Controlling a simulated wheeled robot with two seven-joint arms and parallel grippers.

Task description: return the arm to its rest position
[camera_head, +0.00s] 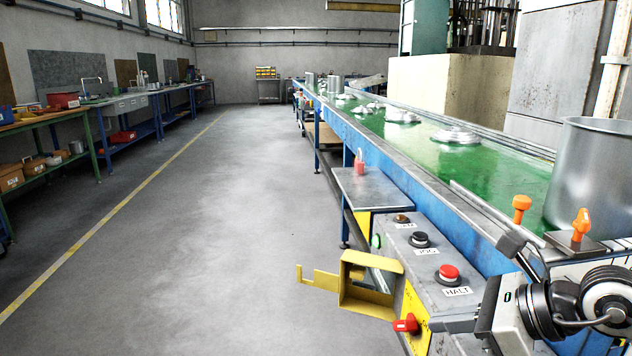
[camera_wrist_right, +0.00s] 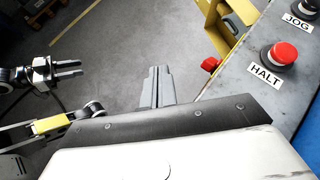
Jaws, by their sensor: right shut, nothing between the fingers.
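My right arm enters the head view at the lower right. Its gripper (camera_head: 458,324) is low in front of the control box (camera_head: 438,262), near a red switch handle (camera_head: 407,323). In the right wrist view the two grey fingers (camera_wrist_right: 157,86) lie together with nothing between them, above the floor and left of the box. My left gripper (camera_wrist_right: 68,70) shows at the left edge of the wrist view, apart from the right one; its finger gap is too small to judge. It is not in the head view.
The box carries a red HALT button (camera_head: 449,273) and a black JOG button (camera_head: 420,239). A yellow open guard (camera_head: 370,285) juts out to its left. The green conveyor (camera_head: 480,165) bears lids and a large pot (camera_head: 592,180). The floor (camera_head: 190,240) at left is clear.

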